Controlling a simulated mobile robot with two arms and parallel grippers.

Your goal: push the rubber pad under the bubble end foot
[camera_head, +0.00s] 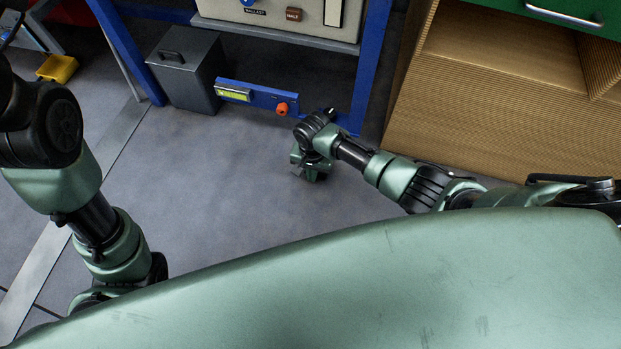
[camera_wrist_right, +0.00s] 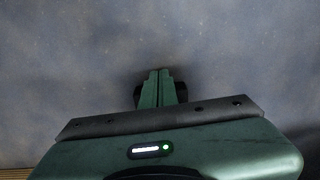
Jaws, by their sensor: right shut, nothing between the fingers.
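My right gripper (camera_head: 300,172) is low over the grey floor, in front of the blue frame, with its arm coming in from the right. In the right wrist view its two green fingers (camera_wrist_right: 159,75) are shut together with nothing between them, and only bare floor shows past them. I cannot make out the rubber pad or the foot under the frame in either view. My left arm is at the left; its gripper is hidden.
A grey lidded box with a handle (camera_head: 187,70) stands left of the rail. A ribbed tan cabinet (camera_head: 480,100) is at the right. A yellow bin (camera_head: 57,69) lies far left. The floor in the middle is clear.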

